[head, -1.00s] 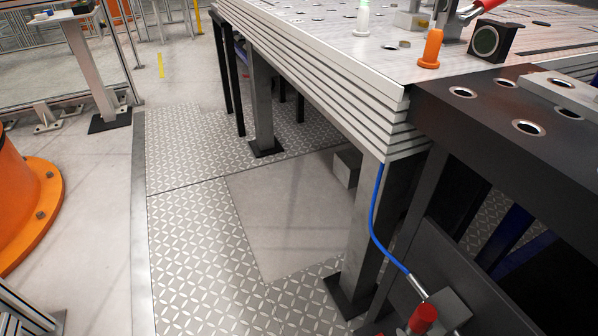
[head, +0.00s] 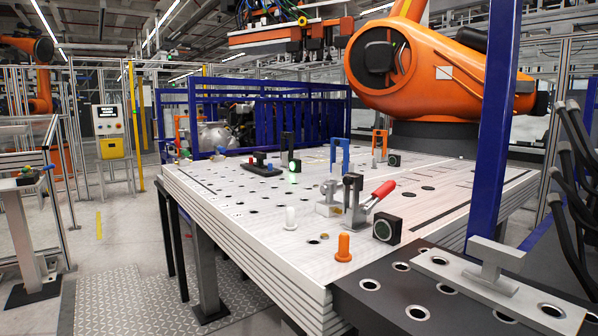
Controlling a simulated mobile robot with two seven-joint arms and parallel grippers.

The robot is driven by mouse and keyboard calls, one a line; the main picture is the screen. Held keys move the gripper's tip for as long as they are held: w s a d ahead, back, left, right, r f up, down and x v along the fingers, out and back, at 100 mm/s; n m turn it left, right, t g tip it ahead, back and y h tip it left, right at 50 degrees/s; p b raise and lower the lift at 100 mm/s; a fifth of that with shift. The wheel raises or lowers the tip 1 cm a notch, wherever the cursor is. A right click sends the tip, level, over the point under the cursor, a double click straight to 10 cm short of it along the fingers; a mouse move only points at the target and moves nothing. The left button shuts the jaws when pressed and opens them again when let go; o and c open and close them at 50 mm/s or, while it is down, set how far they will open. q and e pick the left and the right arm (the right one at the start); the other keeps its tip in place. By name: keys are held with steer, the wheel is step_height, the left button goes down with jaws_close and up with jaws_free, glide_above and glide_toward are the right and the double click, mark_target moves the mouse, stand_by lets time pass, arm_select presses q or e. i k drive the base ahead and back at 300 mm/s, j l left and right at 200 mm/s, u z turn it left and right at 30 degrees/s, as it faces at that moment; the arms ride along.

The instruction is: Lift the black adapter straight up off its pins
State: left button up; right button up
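No part that I can surely tell as the black adapter on pins stands out. A low black plate with a red-topped part (head: 262,168) lies at the table's far left, and an upright black bracket (head: 288,148) stands beside it. A black block with a round dark face (head: 386,229) stands near the table's front right. Pins under any of these are too small or hidden to see. Neither of my grippers is in view.
The pale perforated table (head: 240,215) holds a red-handled clamp (head: 372,198), an orange peg (head: 343,247), a white peg (head: 290,218) and a blue bracket (head: 339,155). A blue post (head: 493,130) rises at right. A big orange robot arm (head: 440,65) is behind.

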mark_target(259, 167)
steer(key=i+j+z, duration=0.15)
steer(key=j, duration=0.2)
steer(key=i+j+z, duration=0.1)
steer(key=j, duration=0.3)
steer(key=i+j+z, duration=0.15)
steer(key=j, duration=0.25)
steer(key=i+j+z, duration=0.15)
steer(key=j, duration=0.25)
steer(key=j+z, duration=0.1)
steer(key=j, duration=0.35)
